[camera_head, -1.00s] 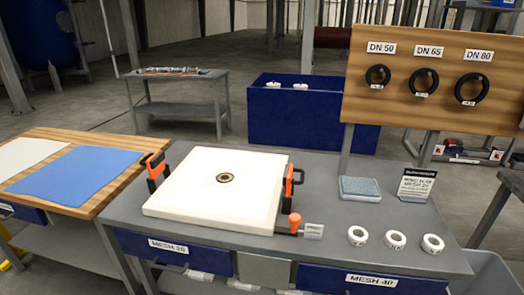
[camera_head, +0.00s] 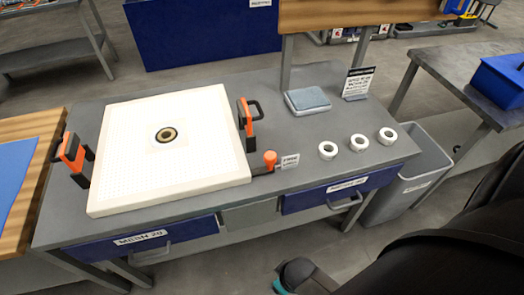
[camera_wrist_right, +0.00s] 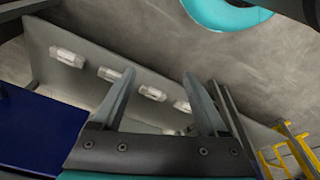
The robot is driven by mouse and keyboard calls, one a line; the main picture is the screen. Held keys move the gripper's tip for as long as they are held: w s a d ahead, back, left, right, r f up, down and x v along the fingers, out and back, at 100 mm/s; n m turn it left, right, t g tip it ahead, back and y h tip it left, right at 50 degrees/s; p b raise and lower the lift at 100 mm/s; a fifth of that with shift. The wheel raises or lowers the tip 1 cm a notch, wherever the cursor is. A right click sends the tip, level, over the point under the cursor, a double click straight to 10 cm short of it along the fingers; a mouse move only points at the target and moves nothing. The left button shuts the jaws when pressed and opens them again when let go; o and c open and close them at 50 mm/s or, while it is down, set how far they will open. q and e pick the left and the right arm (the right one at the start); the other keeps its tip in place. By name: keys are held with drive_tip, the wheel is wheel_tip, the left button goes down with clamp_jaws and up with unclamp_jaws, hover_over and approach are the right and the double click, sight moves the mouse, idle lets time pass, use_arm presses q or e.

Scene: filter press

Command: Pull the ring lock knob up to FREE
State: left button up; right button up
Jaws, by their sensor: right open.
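The orange knob (camera_head: 270,158) stands upright on a dark bracket at the right front corner of the white perforated plate (camera_head: 118,180). A small label plate (camera_head: 289,161) sits just right of the knob; its print is too small to read. My right gripper (camera_wrist_right: 159,75) shows in the right wrist view with its two fingers apart and nothing between them. It is away from the knob, which that view does not show. My dark right arm fills the lower right of the head view. My left gripper is not in view.
Two orange-and-black clamps (camera_head: 72,155) (camera_head: 247,117) flank the plate. Three white rings (camera_head: 358,142), a blue-grey pad (camera_head: 308,101) and a sign (camera_head: 357,83) are on the grey table (camera_head: 225,82). A grey bin (camera_head: 418,175) stands to its right. The tabletop around the knob's front is clear.

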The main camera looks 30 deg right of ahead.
drive_tip(key=w+r+t+p, duration=0.1)
drive_tip(key=w+r+p, duration=0.3)
drive_tip(key=r, duration=1.1)
wheel_tip(320, 180, up, 19)
drive_tip(key=n+y, duration=0.2)
drive_tip(key=n, duration=0.2)
hover_over(271, 156)
drive_tip(key=s+d, duration=0.3)
drive_tip(key=s, duration=0.2)
use_arm(q)
drive_tip(key=b, duration=0.1)
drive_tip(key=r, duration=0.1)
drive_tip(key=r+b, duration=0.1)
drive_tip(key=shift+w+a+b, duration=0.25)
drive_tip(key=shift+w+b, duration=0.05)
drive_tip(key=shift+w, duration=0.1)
use_arm(e)
drive_tip(key=shift+t, duration=0.3)
drive_tip(key=x, duration=1.5)
drive_tip(key=shift+c, duration=0.3)
clamp_jaws()
